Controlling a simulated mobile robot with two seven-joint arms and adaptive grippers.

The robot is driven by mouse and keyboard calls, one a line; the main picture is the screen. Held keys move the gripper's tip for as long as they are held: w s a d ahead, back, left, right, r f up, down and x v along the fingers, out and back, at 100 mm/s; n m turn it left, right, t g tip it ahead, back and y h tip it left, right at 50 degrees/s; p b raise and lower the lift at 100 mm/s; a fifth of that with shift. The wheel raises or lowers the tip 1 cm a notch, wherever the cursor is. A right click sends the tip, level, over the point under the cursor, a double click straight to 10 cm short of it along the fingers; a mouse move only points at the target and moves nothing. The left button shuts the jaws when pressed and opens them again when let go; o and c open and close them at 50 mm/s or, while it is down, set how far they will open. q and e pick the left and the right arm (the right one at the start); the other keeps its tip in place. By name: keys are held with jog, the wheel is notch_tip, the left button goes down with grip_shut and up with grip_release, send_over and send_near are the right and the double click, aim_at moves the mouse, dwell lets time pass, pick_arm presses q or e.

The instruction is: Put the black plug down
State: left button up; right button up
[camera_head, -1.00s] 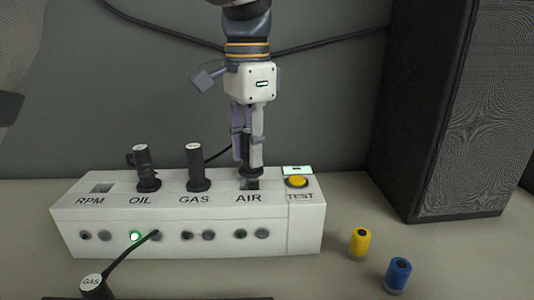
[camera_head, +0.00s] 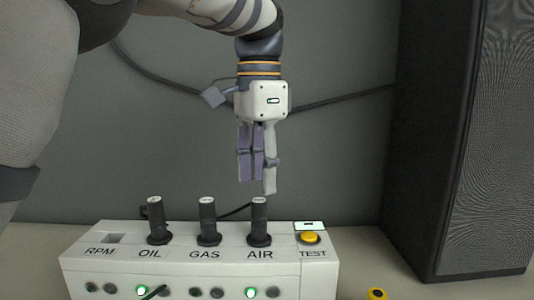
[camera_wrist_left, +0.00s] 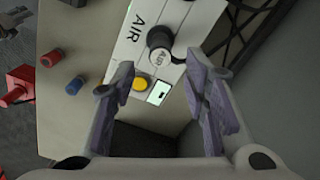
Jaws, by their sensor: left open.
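The black plug (camera_head: 259,222) stands upright in the AIR socket of the white box (camera_head: 180,262). In the left wrist view the plug (camera_wrist_left: 159,42) shows its top marked AIR. My left gripper (camera_head: 257,187) is above the AIR plug, apart from it, open and empty. In the wrist view its fingers (camera_wrist_left: 160,95) are spread, with nothing between them.
Similar black plugs stand at OIL (camera_head: 159,222) and GAS (camera_head: 208,222). A yellow TEST button (camera_head: 309,238) is right of AIR. Green lamps (camera_head: 251,293) glow below OIL and AIR. A large dark cabinet (camera_head: 455,140) stands at the right.

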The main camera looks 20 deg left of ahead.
pick_arm(q)
jog(key=shift+r, duration=2.4)
